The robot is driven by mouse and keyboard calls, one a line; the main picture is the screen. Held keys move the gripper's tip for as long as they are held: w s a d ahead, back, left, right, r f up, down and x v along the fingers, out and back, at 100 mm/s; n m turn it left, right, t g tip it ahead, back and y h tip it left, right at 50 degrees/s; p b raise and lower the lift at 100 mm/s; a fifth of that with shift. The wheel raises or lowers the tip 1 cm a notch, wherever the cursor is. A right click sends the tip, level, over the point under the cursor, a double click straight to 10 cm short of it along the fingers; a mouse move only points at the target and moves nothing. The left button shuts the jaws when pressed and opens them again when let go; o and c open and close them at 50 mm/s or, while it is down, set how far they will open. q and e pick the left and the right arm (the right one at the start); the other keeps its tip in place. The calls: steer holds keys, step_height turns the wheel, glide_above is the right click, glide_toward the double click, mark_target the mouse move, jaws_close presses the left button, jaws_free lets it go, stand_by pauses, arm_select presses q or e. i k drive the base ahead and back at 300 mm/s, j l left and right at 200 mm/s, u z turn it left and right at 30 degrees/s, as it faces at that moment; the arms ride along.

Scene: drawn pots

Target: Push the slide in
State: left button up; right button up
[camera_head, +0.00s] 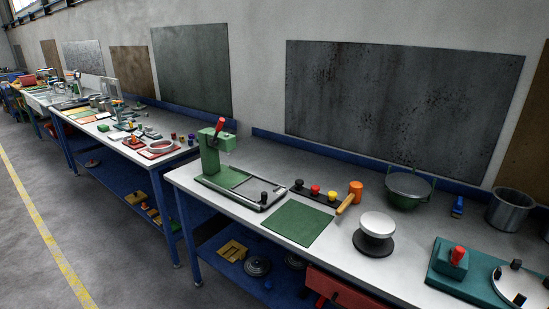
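A green press-like machine (209,156) with a red-handled lever (219,127) stands at the left end of the nearest bench. A flat metal-framed slide (272,200) reaches out from its foot towards the right, with a green plate (228,177) inside its frame. A dark knob (264,197) stands near the slide's outer end. The slide looks drawn out from under the machine's head; how far it runs in is hard to tell. Neither of my grippers is in view.
Further right are a white-topped round stand (376,226), a green pot (408,187) and a teal fixture (466,272).

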mark_target(263, 192)
steer(key=z, duration=0.4)
steer(key=i+j+z, duration=0.15)
steer(key=j+z, duration=1)
steer(key=j, duration=0.85)
